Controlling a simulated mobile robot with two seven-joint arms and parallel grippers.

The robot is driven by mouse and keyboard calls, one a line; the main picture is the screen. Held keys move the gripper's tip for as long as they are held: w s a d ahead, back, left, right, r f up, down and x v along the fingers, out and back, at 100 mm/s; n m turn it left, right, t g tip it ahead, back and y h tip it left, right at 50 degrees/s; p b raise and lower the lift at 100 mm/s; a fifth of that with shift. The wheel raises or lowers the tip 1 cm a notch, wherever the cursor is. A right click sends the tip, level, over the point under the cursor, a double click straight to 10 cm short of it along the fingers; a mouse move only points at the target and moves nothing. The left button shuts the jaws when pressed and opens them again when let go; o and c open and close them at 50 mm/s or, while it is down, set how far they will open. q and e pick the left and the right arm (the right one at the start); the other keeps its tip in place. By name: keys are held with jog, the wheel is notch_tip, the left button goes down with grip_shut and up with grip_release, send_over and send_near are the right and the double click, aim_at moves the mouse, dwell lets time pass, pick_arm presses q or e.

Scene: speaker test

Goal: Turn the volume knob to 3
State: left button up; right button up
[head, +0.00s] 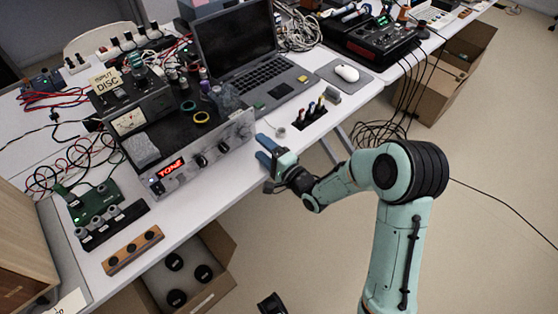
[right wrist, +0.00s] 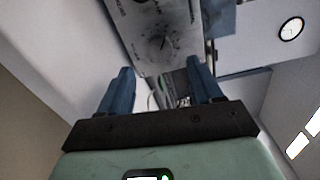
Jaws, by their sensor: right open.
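The silver front panel (head: 232,137) of an audio unit faces the table's front edge in the head view. It has a red display (head: 170,167) reading "TONE" and black knobs, one near the middle (head: 201,160) and one right of it (head: 224,147). I cannot tell from the head view which is the volume knob. My right gripper (head: 265,150) is open and empty, just right of the panel's right end and apart from it. In the right wrist view the blue fingers (right wrist: 161,84) are spread below a dial with scale marks (right wrist: 163,43); its setting is unreadable.
A green circuit board (head: 95,203) and a wooden strip with holes (head: 133,250) lie at left. A cardboard box (head: 215,265) stands on the floor below.

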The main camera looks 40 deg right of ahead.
pick_arm(q)
jog(key=shift+s+d+r+p, duration=0.3)
jog(key=shift+s+r, duration=0.15)
jog(key=shift+s, duration=0.1)
pick_arm(e)
jog(key=s, duration=0.8)
jog(key=shift+d, duration=0.25)
